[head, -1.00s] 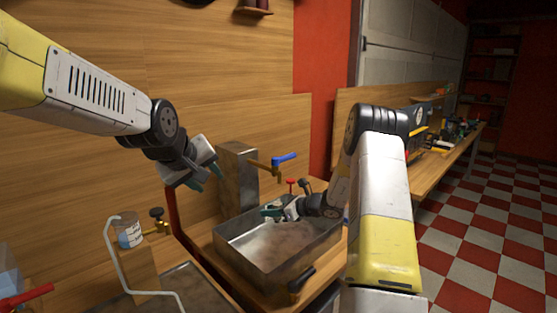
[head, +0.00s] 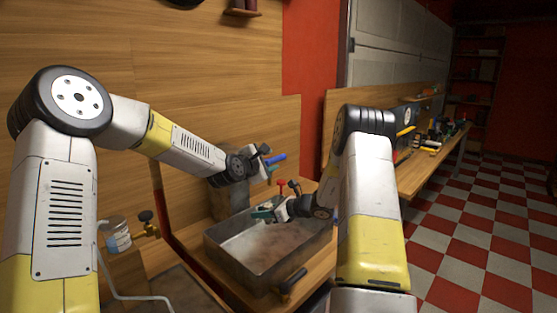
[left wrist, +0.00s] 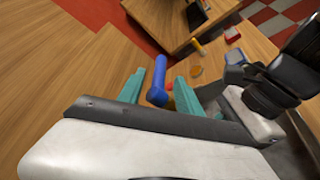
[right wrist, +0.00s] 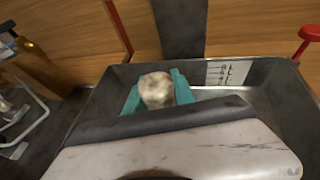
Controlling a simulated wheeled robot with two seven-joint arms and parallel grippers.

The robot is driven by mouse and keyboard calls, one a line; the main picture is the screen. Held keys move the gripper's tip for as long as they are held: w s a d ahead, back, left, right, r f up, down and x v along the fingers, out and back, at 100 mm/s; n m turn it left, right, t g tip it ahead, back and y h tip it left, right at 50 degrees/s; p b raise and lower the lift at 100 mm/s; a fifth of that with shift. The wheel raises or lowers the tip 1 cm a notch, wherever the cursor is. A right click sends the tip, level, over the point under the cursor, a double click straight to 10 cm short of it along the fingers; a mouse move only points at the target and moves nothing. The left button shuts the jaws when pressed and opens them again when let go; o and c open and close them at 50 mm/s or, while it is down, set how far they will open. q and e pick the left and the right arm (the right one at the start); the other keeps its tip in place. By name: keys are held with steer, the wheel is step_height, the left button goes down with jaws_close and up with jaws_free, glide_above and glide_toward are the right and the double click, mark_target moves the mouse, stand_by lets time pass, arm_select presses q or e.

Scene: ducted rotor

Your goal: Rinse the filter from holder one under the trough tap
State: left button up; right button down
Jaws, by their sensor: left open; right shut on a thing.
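The filter (right wrist: 156,90) is a rounded, off-white, mottled piece in the right wrist view. My right gripper (right wrist: 155,96) is shut on it and holds it over the metal trough (head: 238,272). In the head view the filter is hard to make out at my right gripper (head: 264,213). The tap's blue lever (head: 276,160) is at the back of the trough, and it also shows in the left wrist view (left wrist: 157,92). My left gripper (left wrist: 166,80) is open with the lever between its teal fingers; contact cannot be told. My left wrist hides much of the tap. No running water is visible.
A red knob (head: 281,183) stands behind the trough. A labelled jar (head: 117,236) and a brass valve (head: 148,224) are at the left. A dark handle (head: 292,281) is at the trough's front. A long bench (head: 428,165) with tools runs off right.

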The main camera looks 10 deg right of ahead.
mark_target(276, 159)
arm_select(q)
steer(key=x, duration=0.7)
steer(key=shift+d, duration=0.1)
jaws_close()
stand_by(1.3)
